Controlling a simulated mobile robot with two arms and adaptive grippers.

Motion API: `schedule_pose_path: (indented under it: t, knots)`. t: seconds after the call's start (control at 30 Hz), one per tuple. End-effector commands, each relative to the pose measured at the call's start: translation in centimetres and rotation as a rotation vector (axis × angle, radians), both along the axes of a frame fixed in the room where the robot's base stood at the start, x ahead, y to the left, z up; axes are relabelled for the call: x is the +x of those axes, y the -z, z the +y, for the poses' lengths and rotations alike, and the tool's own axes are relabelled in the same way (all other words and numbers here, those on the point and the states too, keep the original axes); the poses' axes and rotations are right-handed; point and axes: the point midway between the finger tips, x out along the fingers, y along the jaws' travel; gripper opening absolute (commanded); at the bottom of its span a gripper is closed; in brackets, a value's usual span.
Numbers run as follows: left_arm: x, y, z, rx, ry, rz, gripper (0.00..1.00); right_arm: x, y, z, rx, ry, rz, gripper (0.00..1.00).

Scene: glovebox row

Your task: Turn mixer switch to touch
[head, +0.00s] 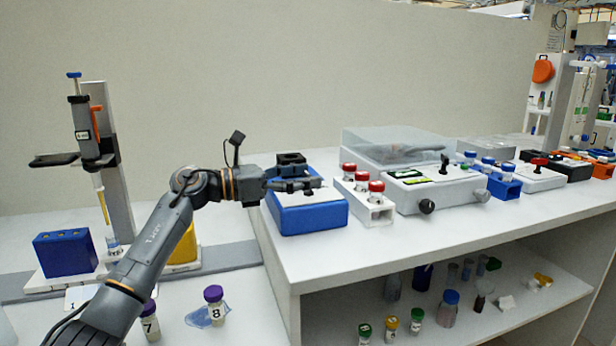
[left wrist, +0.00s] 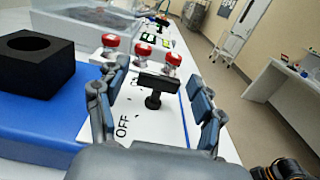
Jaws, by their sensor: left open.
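The mixer (head: 308,216) is a blue box with a black cup head (head: 291,158) on top. In the left wrist view the black head (left wrist: 36,62) is at left, and a white panel (left wrist: 142,127) carries the word OFF. The black mixer switch (left wrist: 157,82) stands out from this panel, its bar lying across the picture. My left gripper (head: 312,185) is at the mixer's front panel. It is open, with one finger on each side of the switch; contact cannot be told. In the head view the gripper hides the switch. My right gripper is not in view.
A white rack with red-capped vials (head: 376,206) stands close right of the mixer. A pipette stand (head: 116,160) is at left. Vials 7 and 8 (head: 215,306) stand on the lower surface in front.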

Motion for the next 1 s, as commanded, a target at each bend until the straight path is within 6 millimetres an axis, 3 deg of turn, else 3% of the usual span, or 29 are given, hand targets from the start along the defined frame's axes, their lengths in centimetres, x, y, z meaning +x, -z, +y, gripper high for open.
schedule_pose_path:
  t: [0.3, 0.5, 1.0]
  knots:
    - [-2.0, 0.1, 6.5, 0.002, -0.004, 0.001, 0.68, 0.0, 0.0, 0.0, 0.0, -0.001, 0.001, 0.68]
    - [-3.0, 0.2, 9.3, 0.003, -0.001, 0.002, 0.68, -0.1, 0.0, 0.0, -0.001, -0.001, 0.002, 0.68]
    - [-3.4, 0.1, 10.3, 0.001, 0.0, 0.0, 0.68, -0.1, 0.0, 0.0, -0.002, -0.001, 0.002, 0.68]
